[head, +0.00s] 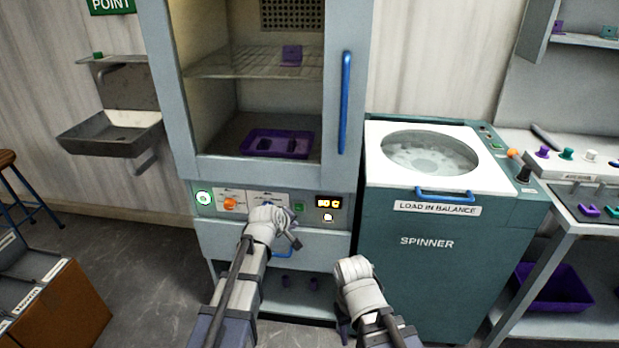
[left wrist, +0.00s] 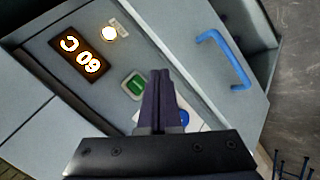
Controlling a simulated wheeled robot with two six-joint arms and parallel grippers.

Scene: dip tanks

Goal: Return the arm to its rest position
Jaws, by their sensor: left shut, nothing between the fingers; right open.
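My left gripper (head: 292,238) is in front of the control panel (head: 275,205) of the tall grey cabinet. In the left wrist view its dark fingers (left wrist: 160,95) are together with nothing between them. They overlap the panel beside a green square switch (left wrist: 134,85) and partly hide a blue round part (left wrist: 185,117). Contact with the panel cannot be told. My right gripper (head: 343,331) is low in front of the cabinet, right of the left one. It is open, its fingers mostly hidden by the wrist.
The cabinet holds a purple tray (head: 262,133) and a wire shelf (head: 225,63). Its display (head: 328,202) is lit. A blue drawer handle (left wrist: 225,60) juts out below the panel. The teal spinner (head: 430,265) stands close on the right. Floor (head: 150,250) is open on the left.

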